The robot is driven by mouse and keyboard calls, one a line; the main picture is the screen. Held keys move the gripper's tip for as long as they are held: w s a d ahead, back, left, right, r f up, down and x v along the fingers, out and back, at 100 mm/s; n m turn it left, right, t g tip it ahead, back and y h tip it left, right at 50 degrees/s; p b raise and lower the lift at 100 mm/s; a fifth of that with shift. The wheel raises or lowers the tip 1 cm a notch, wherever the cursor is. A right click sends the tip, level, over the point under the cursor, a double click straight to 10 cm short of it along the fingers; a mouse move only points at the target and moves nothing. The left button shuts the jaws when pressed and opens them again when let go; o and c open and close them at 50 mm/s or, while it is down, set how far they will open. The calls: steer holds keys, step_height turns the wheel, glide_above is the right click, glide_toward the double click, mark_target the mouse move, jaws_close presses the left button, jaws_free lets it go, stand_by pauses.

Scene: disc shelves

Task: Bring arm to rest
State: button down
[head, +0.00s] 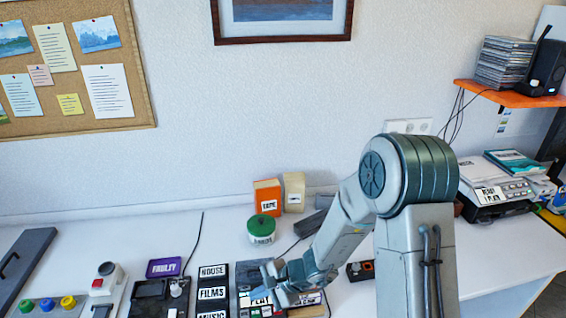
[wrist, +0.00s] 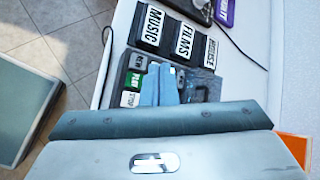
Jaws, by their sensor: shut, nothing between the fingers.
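My arm is bent in the right half of the head view, with its elbow high and its forearm slanting down to the left. My gripper (head: 270,276) is at the low end of the forearm, above the desk near a player with labelled buttons (head: 262,300). In the wrist view my gripper (wrist: 160,84) shows as pale blue fingers close together, shut and empty. Part of the player is hidden behind it. I cannot tell its exact height above the desk.
Black trays labelled HOUSE (head: 213,272), FILMS (head: 212,293) and MUSIC lie left of my gripper. A purple FAULTY case (head: 164,267), green round tub (head: 262,230) and orange TAPE box (head: 267,197) stand nearby. The desk (head: 110,237) has clear room at the back left.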

steer(key=s+d+r+n+h, duration=0.1)
steer(key=s+d+r+n, duration=0.1)
steer(key=d+r+n, duration=0.3)
steer(key=s+d+r+n+h, duration=0.1)
steer(key=s+d+r, duration=0.2)
steer(key=r, duration=0.5)
steer(key=s+d+r+n+t+h, duration=0.1)
steer(key=s+d+r+n+h, duration=0.1)
steer(key=d, duration=0.6)
steer(key=s+d+r+n+t+h, duration=0.1)
steer(key=s+d+r+n+h, duration=0.1)
steer(key=s+d+r+h, duration=0.3)
steer(key=shift+s+d+r, duration=0.95)
steer(key=shift+d, duration=0.85)
steer(key=shift+s, duration=0.1)
